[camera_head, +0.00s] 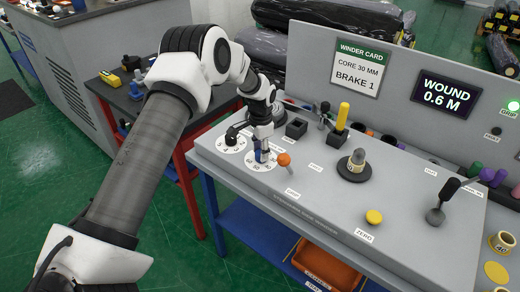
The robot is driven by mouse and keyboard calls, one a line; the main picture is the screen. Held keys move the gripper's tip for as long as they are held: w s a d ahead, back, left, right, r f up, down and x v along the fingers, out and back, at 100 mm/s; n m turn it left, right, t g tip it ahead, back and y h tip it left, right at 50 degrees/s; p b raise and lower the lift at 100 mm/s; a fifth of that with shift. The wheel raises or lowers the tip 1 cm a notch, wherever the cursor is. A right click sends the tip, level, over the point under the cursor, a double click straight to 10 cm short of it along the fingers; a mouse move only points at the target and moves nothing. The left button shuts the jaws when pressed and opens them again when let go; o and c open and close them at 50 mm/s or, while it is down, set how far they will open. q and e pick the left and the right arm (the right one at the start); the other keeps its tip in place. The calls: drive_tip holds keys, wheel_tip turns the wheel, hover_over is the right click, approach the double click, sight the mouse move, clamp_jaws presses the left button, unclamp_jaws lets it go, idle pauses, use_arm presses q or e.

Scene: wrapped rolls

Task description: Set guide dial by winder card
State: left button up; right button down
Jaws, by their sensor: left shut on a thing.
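The winder card (358,70) on the grey back panel reads "CORE 30 MM" and "BRAKE 1". Two white numbered dials lie at the left of the grey bench. The front dial (267,165) has a blue knob (261,156); the other dial (231,148) has a black knob (231,137). Their labels are too small to read, so I cannot tell which is the guide dial. My left gripper (262,147) points down over the front dial, shut on its blue knob. The gripper partly hides the knob and the dial's far side. My right gripper is out of view.
An orange-topped lever (284,160) stands close right of the front dial. A black spindle base (353,170) with a small roll, a yellow button (374,217) and a black-handled lever (443,195) are farther right. A display (442,95) reads "WOUND 0.6 M". A green lamp (513,106) glows.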

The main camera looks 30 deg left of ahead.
use_arm(q)
drive_tip(key=n, duration=0.1)
drive_tip(key=n+p, duration=0.1)
drive_tip(key=n, duration=0.3)
drive_tip(key=shift+s+d+f, duration=0.15)
drive_tip(key=shift+s+f, duration=0.05)
drive_tip(key=shift+f, duration=0.05)
drive_tip(key=shift+n+p, duration=0.65)
drive_tip(key=shift+n, duration=1.55)
drive_tip(key=shift+f, duration=0.1)
drive_tip(key=o, duration=1.1)
drive_tip(key=shift+o, duration=0.2)
drive_tip(key=shift+w, duration=0.35)
wheel_tip(320, 180, up, 12)
drive_tip(key=shift+w, duration=0.1)
